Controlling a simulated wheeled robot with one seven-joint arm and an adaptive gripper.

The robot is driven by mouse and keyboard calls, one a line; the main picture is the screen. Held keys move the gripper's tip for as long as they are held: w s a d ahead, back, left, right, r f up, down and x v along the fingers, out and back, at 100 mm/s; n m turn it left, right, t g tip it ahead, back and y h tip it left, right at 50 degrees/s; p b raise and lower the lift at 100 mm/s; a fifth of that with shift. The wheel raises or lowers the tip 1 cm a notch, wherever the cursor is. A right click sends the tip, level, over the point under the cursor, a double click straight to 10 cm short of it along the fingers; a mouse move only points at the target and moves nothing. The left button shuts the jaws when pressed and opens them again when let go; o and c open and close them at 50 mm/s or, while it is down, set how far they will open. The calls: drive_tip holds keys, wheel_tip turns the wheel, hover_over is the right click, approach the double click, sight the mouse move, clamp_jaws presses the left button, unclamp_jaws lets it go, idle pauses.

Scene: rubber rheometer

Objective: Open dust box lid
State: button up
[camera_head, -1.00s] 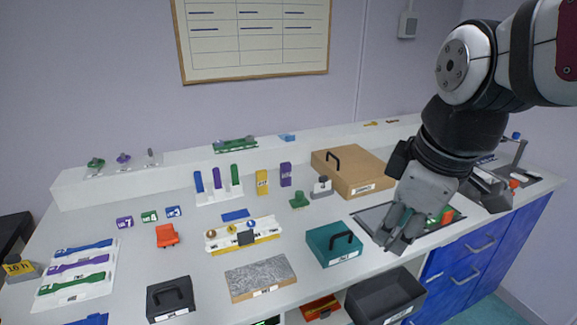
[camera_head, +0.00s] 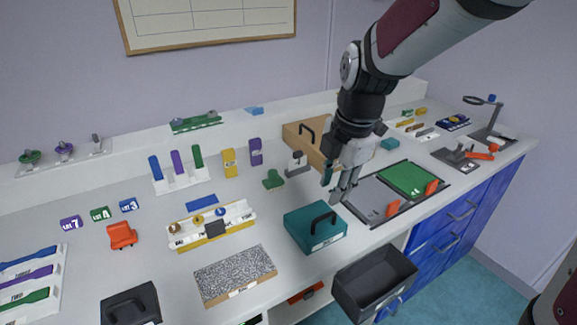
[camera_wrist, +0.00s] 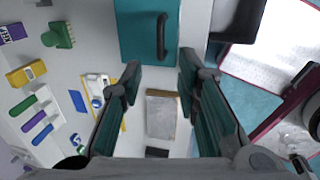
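Several lidded boxes with black handles stand on the bench, and I cannot read which is labelled dust. A teal box (camera_head: 314,234) with a black handle (camera_head: 323,221) stands near the front edge, its lid shut. A light brown box (camera_head: 300,133) with a black handle stands behind, partly hidden by my arm. A black box (camera_head: 131,303) with a handle is at the front left. My gripper (camera_head: 338,190) is open and empty, above the bench behind and right of the teal box. In the wrist view my gripper (camera_wrist: 160,76) points toward the teal box (camera_wrist: 140,30), apart from it.
A grey tray (camera_head: 365,203) with a green mat (camera_head: 410,179) and orange knobs lies to the right. An open dark bin (camera_head: 375,283) sits below the front edge. A speckled slab (camera_head: 235,275) and a white rack (camera_head: 212,224) lie left of the teal box.

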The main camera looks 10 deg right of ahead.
sight(324, 215)
drive_tip(key=f, duration=0.3)
drive_tip(key=w+f, duration=0.1)
drive_tip(key=f, duration=0.1)
drive_tip(key=f+b, duration=0.1)
drive_tip(key=f, duration=0.2)
drive_tip(key=shift+w+a+f, duration=0.25)
drive_tip(key=shift+w+f, duration=0.05)
drive_tip(key=shift+f, duration=0.05)
drive_tip(key=shift+c, duration=0.2)
clamp_jaws()
